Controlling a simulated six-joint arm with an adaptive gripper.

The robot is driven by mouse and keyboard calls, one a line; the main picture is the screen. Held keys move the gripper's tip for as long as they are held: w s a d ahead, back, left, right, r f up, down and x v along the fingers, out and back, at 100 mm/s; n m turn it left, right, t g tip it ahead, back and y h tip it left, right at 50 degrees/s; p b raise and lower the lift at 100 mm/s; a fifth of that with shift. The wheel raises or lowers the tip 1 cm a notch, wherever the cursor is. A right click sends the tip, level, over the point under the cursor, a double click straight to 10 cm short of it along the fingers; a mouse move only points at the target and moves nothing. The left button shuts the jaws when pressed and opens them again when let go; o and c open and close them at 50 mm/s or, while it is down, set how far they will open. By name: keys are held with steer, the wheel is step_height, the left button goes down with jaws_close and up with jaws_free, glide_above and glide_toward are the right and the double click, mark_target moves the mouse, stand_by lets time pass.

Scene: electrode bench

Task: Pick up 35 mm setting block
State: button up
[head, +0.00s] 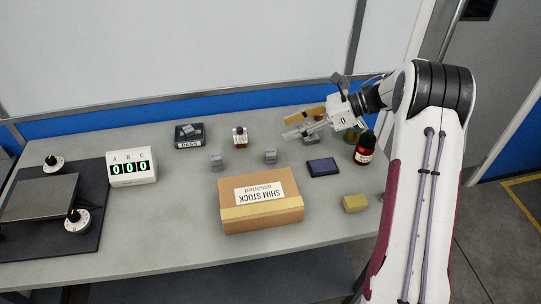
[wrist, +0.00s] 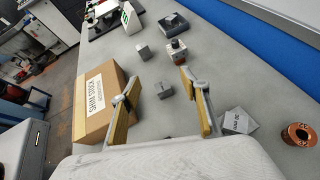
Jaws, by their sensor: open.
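My gripper (head: 292,126) is open and empty above the back right of the table. Several small grey blocks are in view, and I cannot tell which is the 35 mm setting block. One grey block (wrist: 163,90) shows between my spread fingers in the wrist view, beyond their tips and apart from them; it is the middle block (head: 270,156) in the head view. A second grey block (wrist: 143,52) stands farther off, and is left of the first in the head view (head: 216,161). A larger labelled block (wrist: 239,121), its marking perhaps "30 mm", lies right of my right finger.
A shim stock carton (head: 262,215) stands at the front. A dark tray (head: 189,143), a knobbed device (head: 240,140), a counter box (head: 132,168), a dark flat pad (head: 323,167), a brown bottle (head: 365,148) and a yellow block (head: 356,203) surround clear table.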

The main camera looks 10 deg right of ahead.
mark_target(272, 152)
steer(key=shift+s+a+r+n+g, duration=0.3)
steer(key=shift+s+n, duration=0.15)
steer(key=shift+n, duration=0.45)
steer(key=shift+f, duration=2.9)
steer(key=shift+f, duration=0.1)
steer(key=shift+f, duration=0.6)
steer(key=shift+x, duration=2.45)
steer(key=shift+r, duration=0.15)
